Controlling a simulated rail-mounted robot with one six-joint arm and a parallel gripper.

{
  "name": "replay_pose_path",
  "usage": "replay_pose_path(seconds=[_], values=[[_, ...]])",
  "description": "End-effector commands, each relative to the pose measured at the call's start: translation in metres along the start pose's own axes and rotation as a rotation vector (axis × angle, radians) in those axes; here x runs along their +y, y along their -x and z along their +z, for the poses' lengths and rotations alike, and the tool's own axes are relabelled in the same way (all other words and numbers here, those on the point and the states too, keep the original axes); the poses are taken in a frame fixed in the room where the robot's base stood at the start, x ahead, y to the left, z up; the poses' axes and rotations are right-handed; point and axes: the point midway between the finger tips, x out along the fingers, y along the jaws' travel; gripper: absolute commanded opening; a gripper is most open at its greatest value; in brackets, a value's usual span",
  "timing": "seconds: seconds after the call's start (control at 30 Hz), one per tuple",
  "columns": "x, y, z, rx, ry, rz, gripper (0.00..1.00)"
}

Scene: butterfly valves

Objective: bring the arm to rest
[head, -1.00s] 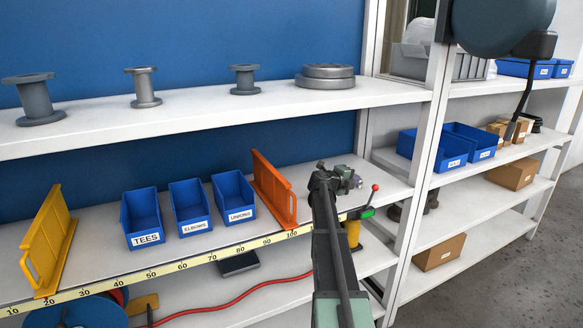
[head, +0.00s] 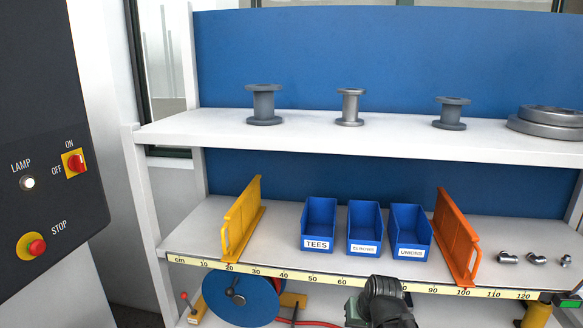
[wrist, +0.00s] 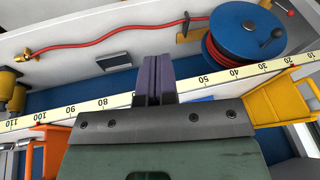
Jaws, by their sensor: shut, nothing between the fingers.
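My gripper (wrist: 155,78) shows in the wrist view with its two purple fingers together and nothing between them. In that view the fingers lie across the yellow measuring strip (wrist: 213,83) on the shelf edge; I cannot tell how far they are from it. In the head view, a dark part of my arm (head: 381,301) shows at the bottom edge, in front of the shelf edge; the fingers cannot be made out there.
Three blue bins (head: 364,231) stand between a yellow divider (head: 242,220) and an orange divider (head: 456,237). Several small metal fittings (head: 535,259) lie to the right. Grey flanged spools (head: 264,105) stand above. A control panel (head: 42,160) is at left, a blue hose reel (head: 240,297) below.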

Motion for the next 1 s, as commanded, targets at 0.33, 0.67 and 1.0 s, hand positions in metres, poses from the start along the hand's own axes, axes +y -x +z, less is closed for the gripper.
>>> replay_pose_path(seconds=[0.33, 0.67, 1.0], values=[[0.021, -0.070, 0.121, -0.302, 0.074, 0.164, 0.00], [0.021, -0.065, 0.120, -0.307, 0.072, 0.163, 0.00], [0.021, -0.065, 0.120, -0.306, 0.072, 0.163, 0.00]])
